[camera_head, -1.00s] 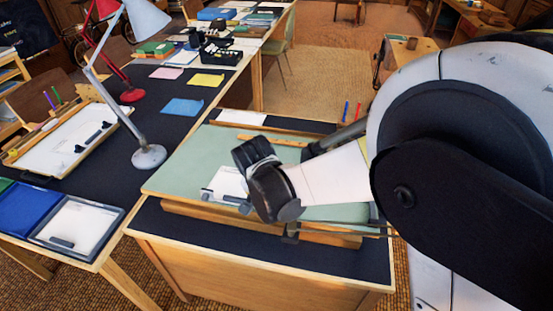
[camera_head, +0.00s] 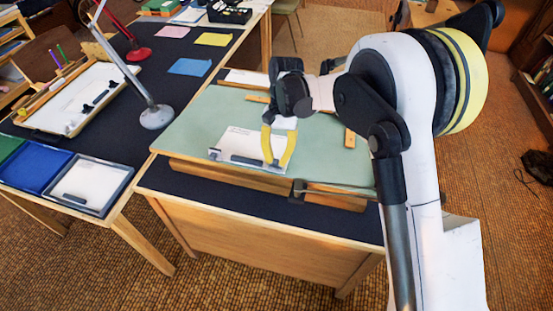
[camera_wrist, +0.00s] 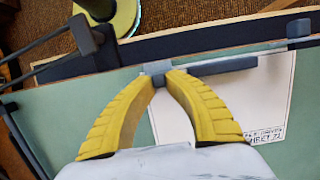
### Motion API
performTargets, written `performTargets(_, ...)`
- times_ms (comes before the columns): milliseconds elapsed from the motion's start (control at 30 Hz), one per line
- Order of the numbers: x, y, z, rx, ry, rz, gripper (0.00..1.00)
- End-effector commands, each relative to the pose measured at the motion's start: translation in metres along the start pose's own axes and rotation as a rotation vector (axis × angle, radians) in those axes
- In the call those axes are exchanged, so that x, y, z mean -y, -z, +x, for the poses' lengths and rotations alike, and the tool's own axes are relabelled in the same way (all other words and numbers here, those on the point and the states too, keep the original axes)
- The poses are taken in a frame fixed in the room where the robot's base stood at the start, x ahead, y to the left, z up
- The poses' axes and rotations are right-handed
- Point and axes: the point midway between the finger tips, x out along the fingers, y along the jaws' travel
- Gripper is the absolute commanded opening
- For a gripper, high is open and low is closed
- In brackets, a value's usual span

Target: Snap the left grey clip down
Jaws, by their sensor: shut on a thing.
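A white sheet (camera_head: 240,143) lies on the green drafting board (camera_head: 335,158), with a grey bar (camera_head: 247,162) along its near edge. My gripper (camera_head: 276,164) points down at the sheet's near right corner in the head view. In the wrist view my gripper (camera_wrist: 158,76) has its yellow fingers closed together at the tips on a small grey clip (camera_wrist: 157,67). This clip is at the left end of the grey bar (camera_wrist: 225,65) there. The fingers hide part of the clip, and I cannot tell whether it is fully down.
A metal rail with a dark end piece (camera_head: 298,188) runs along the board's near edge. A desk lamp base (camera_head: 157,117) stands left of the board. A blue tray (camera_head: 52,172) lies on the left desk. A wooden piece (camera_head: 349,138) lies on the board's right part.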

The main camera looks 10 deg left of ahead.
Motion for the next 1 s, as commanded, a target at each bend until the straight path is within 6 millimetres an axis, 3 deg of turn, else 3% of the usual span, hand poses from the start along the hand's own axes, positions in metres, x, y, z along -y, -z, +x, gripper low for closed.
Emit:
performTargets(500, -0.0004, 0.0004, 0.0009, 0.02, -0.001, 0.001, 0.0)
performTargets(533, -0.0004, 0.0004, 0.0009, 0.02, -0.001, 0.001, 0.21)
performTargets(600, -0.0003, 0.0004, 0.0009, 0.02, -0.001, 0.001, 0.38)
performTargets(1000, -0.0001, 0.0009, -0.0075, 0.019, 0.0, 0.001, 0.38)
